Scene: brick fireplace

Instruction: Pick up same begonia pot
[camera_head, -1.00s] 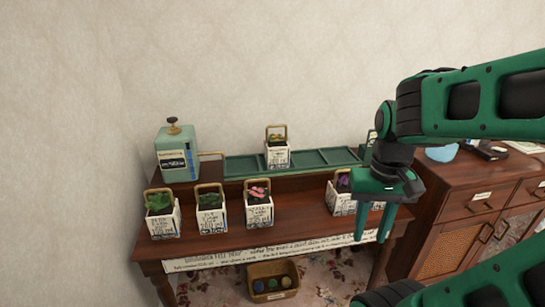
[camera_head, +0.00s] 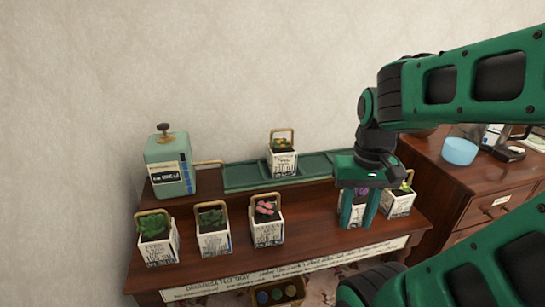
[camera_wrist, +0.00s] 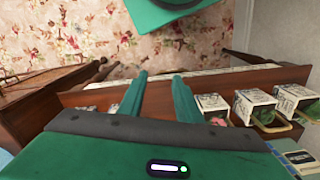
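Several white, lettered pots with tan handles stand on the wooden table; I cannot tell from the labels which is the begonia. A purple-flowered pot (camera_head: 355,211) is partly hidden behind my gripper (camera_head: 358,218). A yellow-flowered pot (camera_head: 398,203) stands just right of it. Pink-flowered (camera_head: 268,229), small green (camera_head: 213,238) and leafy green (camera_head: 157,246) pots stand to the left. An orange-flowered pot (camera_head: 283,162) sits on the green tray (camera_head: 243,177). In the wrist view my gripper (camera_wrist: 159,75) is open, with no pot visible between its fingertips.
A pale green dispenser (camera_head: 169,165) stands at the back left. A wooden cabinet (camera_head: 470,185) with a blue bowl (camera_head: 459,151) is at the right. A basket (camera_head: 277,293) sits below the table. Table surface between the pink and purple pots is clear.

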